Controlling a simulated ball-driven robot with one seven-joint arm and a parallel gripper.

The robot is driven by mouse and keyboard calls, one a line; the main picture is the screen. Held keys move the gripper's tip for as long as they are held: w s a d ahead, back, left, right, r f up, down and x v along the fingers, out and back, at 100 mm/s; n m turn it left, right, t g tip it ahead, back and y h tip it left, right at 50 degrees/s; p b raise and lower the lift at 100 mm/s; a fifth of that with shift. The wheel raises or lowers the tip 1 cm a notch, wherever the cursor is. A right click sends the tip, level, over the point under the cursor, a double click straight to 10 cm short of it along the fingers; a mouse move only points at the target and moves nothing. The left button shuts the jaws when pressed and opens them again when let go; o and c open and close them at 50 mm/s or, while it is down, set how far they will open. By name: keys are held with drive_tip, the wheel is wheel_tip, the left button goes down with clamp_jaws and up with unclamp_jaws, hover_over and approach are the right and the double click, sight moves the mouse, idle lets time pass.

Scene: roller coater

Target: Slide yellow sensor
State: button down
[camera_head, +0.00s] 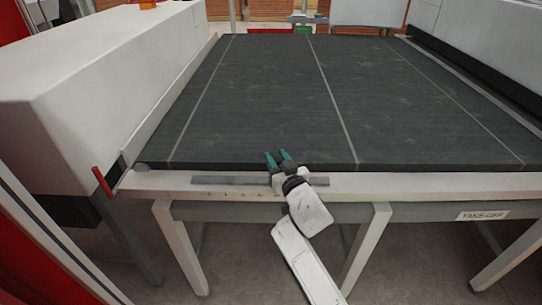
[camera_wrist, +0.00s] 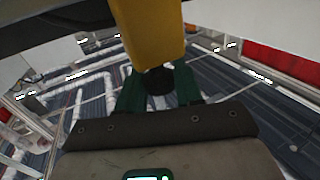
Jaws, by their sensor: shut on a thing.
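My gripper (camera_head: 279,157) is at the front edge of the conveyor, near the middle of a grey rail (camera_head: 230,180). In the wrist view its two green fingers (camera_wrist: 159,88) are shut on the yellow sensor (camera_wrist: 155,30), at the sensor's narrow dark end. The yellow body fills the top middle of that view, and its top is cut off by the frame. In the head view I cannot make out the sensor; the gripper seems to hide it.
A wide dark belt (camera_head: 270,100) with pale lines lies behind the rail. Small marks show on the white front beam (camera_head: 160,184). A red handle (camera_head: 103,182) sticks out at the left. A white housing (camera_head: 110,70) stands left, and a "TAKE-OFF" label (camera_head: 482,215) is at right.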

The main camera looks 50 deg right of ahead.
drive_tip(key=shift+r, duration=0.25)
drive_tip(key=c, duration=0.8)
unclamp_jaws()
drive_tip(key=shift+f, duration=0.1)
drive_tip(key=shift+s, duration=0.1)
drive_tip(key=shift+s+a+f, duration=0.1)
drive_tip(key=shift+s+a, duration=0.05)
drive_tip(key=shift+s, duration=0.05)
drive_tip(key=shift+b+v, duration=1.1)
drive_tip(key=shift+v, duration=4)
